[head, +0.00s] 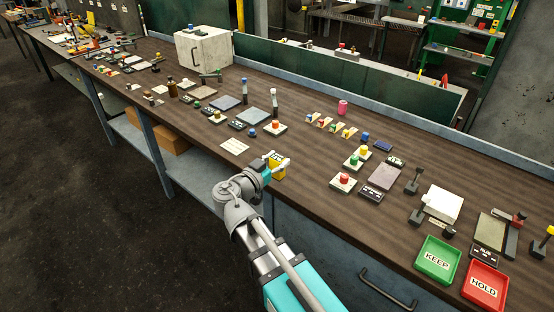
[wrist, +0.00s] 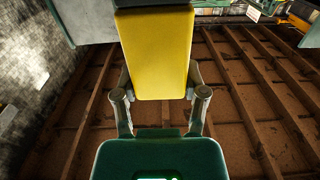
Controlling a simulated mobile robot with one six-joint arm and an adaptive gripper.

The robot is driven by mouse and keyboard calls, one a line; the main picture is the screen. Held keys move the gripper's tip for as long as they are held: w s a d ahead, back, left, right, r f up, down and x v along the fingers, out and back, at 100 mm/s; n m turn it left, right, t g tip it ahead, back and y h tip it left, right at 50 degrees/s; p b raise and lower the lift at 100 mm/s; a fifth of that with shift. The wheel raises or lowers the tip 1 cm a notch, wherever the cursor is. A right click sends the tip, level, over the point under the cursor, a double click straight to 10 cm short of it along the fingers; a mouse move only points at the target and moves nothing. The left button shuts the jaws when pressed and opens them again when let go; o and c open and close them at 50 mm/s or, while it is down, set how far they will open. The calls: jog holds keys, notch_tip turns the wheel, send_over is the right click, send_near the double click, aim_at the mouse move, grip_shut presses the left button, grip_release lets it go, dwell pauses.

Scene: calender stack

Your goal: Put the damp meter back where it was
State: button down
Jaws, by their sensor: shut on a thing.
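In the head view, the yellow meter (head: 280,171) shows at the end of my arm, close to the front part of the dark wooden bench (head: 215,150). My gripper (head: 274,164) is shut on it. I cannot tell whether the meter touches the bench top. The wrist view looks past the meter towards roof beams. No place marked for the meter can be made out.
A white paper card (head: 234,146) lies left of my gripper. A green KEEP tray (head: 437,260) and a red HOLD tray (head: 482,286) stand at the right front. Buttons, plates and small wedges crowd the bench behind. A grey box (head: 204,48) stands at the back.

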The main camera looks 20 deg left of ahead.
aim_at(277, 157)
jog(key=shift+r+p, duration=1.75)
jog(key=shift+f, duration=0.1)
notch_tip(277, 157, down, 3)
jog(key=b, duration=0.3)
jog(key=shift+f+b, duration=0.2)
jog(key=shift+b, duration=0.1)
jog(key=shift+w, duration=0.1)
jog(key=w+a+f+b, duration=0.7)
jog(key=w+f+b, duration=0.2)
jog(key=w, duration=0.2)
dwell(0.5)
